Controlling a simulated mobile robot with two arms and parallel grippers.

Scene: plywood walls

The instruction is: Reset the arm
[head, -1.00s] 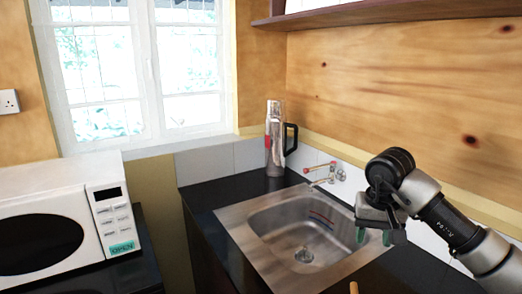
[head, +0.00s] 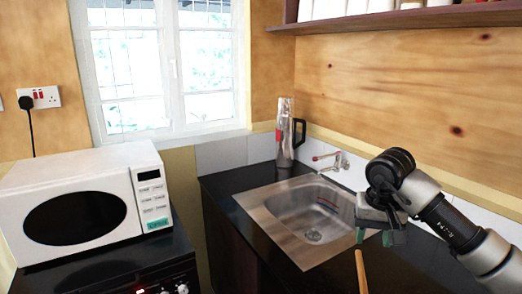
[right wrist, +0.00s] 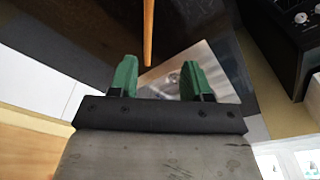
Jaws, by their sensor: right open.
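My right arm comes in from the right in the head view. Its gripper (head: 377,236) hangs over the right front edge of the sink (head: 258,219), with green fingertips pointing down. The right wrist view shows the two green fingers (right wrist: 157,72) apart with nothing between them. The sink also shows beyond them in that view. My left gripper is in neither view.
A wooden stick-like handle (head: 361,272) lies near the counter's front, just below the right gripper in the head view. A steel flask (head: 285,135) stands behind the sink, beside the tap (head: 330,160). A white microwave (head: 85,205) stands at left on a black appliance (head: 165,262).

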